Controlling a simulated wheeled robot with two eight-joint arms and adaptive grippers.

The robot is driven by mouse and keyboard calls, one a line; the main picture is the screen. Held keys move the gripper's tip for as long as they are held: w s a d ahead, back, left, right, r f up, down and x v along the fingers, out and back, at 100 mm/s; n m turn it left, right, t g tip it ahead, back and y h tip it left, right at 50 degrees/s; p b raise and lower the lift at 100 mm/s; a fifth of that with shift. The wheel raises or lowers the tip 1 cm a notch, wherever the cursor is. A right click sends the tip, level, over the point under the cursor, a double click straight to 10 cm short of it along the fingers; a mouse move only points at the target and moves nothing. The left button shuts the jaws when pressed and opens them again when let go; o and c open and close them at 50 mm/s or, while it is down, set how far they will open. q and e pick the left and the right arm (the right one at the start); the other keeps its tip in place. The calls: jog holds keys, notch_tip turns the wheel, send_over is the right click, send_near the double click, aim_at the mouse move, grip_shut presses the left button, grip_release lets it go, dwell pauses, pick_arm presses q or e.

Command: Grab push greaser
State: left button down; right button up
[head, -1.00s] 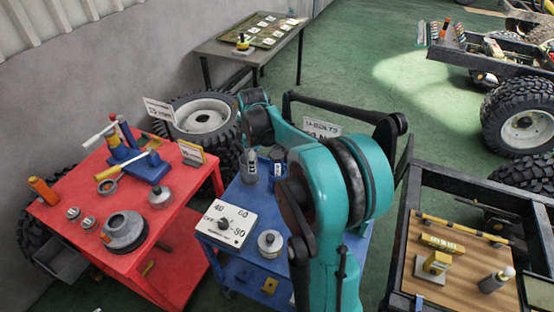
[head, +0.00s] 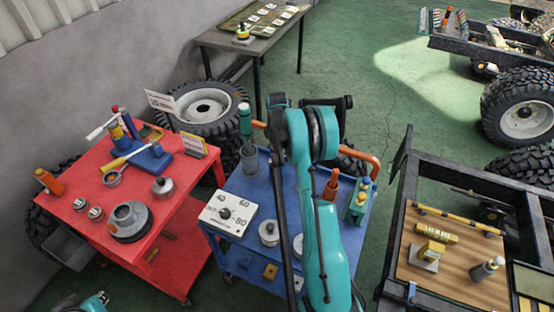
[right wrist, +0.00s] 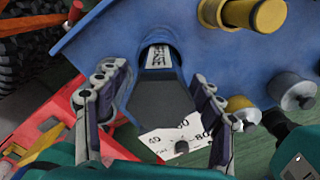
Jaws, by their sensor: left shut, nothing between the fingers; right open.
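A grey cylinder (head: 250,160) that looks like the push greaser stands at the back left of the blue cart. A teal upper part (head: 245,122) shows above it; I cannot tell whether it belongs to the cylinder. In the right wrist view my right gripper (right wrist: 162,112) is open. A dark grey shape and a white label (right wrist: 159,57) show between and beyond its fingers; I see no grip. In the head view the right arm hides its own gripper. My left gripper (head: 88,303) is shut and barely shows at the bottom left edge.
The blue cart (head: 250,186) also carries a dial panel (head: 229,213), a silver can (head: 269,233) and an orange cylinder (head: 331,186). A red cart (head: 180,223) with tools stands left. A dark frame with a wooden board (head: 470,285) stands right.

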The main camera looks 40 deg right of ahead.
notch_tip(320, 180, down, 3)
jog(key=shift+r, duration=0.25)
grip_shut()
